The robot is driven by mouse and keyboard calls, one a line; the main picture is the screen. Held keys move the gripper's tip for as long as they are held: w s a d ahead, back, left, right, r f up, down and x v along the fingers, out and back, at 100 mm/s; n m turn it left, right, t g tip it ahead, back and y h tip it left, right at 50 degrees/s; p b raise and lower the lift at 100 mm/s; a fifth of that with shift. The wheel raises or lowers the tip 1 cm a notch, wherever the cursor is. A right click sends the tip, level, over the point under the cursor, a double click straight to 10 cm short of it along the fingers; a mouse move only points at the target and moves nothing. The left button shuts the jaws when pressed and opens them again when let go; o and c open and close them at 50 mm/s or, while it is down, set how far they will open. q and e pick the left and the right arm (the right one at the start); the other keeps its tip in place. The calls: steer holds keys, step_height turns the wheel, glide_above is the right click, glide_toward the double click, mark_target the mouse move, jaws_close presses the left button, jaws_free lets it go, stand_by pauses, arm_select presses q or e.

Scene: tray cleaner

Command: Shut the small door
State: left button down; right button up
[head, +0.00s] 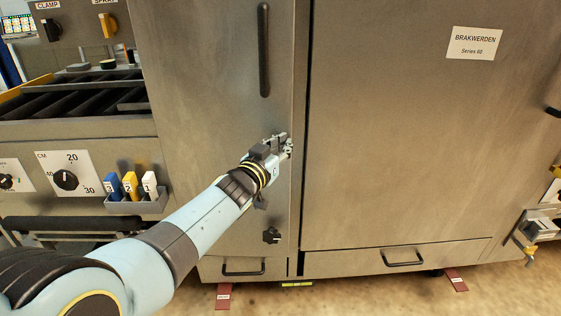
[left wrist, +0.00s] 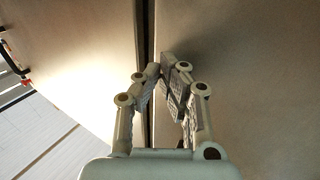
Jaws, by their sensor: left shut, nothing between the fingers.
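The small door (head: 200,85) is the narrow metal panel in the middle of the head view, with a long black vertical handle (head: 263,50) and a dark knob (head: 271,236) low down. A dark vertical gap runs between it and the wide panel to its right. I cannot tell whether the door is fully flush. My left gripper (head: 287,145) is shut and empty at the door's right edge, below the handle. In the left wrist view the fingers (left wrist: 166,68) come together in front of the dark seam; contact is unclear. My right gripper is not in view.
To the left are a control panel with a CM dial (head: 66,180) and a holder with colored tags (head: 137,203). Drawer handles (head: 402,259) sit low. Floor shows in front.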

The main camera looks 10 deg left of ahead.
arm_select(q)
steer(key=w, duration=0.2)
steer(key=w+b, duration=0.1)
steer(key=shift+w+a+r, duration=0.1)
steer(key=shift+a+r, duration=0.05)
steer(key=shift+r, duration=0.1)
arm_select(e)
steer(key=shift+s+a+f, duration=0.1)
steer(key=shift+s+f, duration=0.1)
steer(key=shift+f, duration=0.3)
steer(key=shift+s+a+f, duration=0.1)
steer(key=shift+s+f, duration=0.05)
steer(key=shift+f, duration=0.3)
